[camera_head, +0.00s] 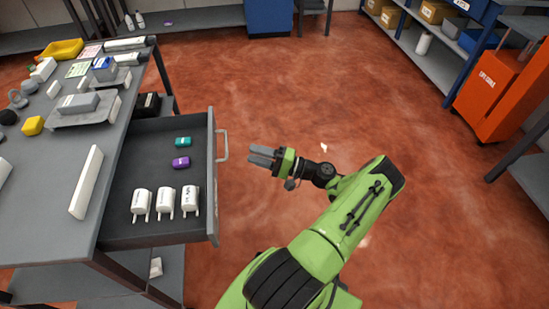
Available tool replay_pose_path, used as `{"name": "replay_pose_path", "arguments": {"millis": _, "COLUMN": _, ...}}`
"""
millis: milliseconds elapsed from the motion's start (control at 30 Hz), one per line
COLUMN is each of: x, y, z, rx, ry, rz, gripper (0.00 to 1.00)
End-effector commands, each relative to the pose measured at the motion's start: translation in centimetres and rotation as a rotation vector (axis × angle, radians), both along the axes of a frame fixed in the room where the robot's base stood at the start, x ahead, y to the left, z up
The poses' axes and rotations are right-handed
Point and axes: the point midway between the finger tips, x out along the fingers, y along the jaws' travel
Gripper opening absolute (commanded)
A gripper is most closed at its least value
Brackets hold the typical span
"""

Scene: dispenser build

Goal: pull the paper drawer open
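A grey drawer (212,185) under the workbench at left stands pulled out over the floor. Its interior shows. No label naming the drawer as the paper drawer is readable. A light bar handle (223,146) is on its outer face. My gripper (252,155) is just right of the handle, apart from it, with its grey fingers pointing left. The fingers look close together; any gap is unclear.
The grey workbench (117,160) holds trays, a white upright panel (86,182) and small items. Red floor (300,80) is open to the right and behind my arm. An orange cabinet (490,95) and shelving (440,65) stand at right.

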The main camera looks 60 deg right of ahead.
Motion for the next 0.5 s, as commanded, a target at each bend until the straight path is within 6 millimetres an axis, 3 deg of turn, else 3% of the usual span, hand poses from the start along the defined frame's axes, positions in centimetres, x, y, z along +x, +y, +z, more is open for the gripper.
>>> {"name": "replay_pose_path", "arguments": {"millis": 100, "x": -3.1, "y": -1.2, "z": -0.6, "rx": -0.003, "ry": -0.001, "rz": -0.007, "gripper": 0.36}}
{"name": "replay_pose_path", "arguments": {"millis": 233, "x": -5.5, "y": -2.0, "z": -1.1, "rx": -0.002, "ry": -0.001, "rz": -0.005, "gripper": 0.36}}
{"name": "replay_pose_path", "arguments": {"millis": 500, "x": -6.8, "y": -2.3, "z": -1.3, "rx": 0.0, "ry": 0.0, "rz": 0.001, "gripper": 0.36}}
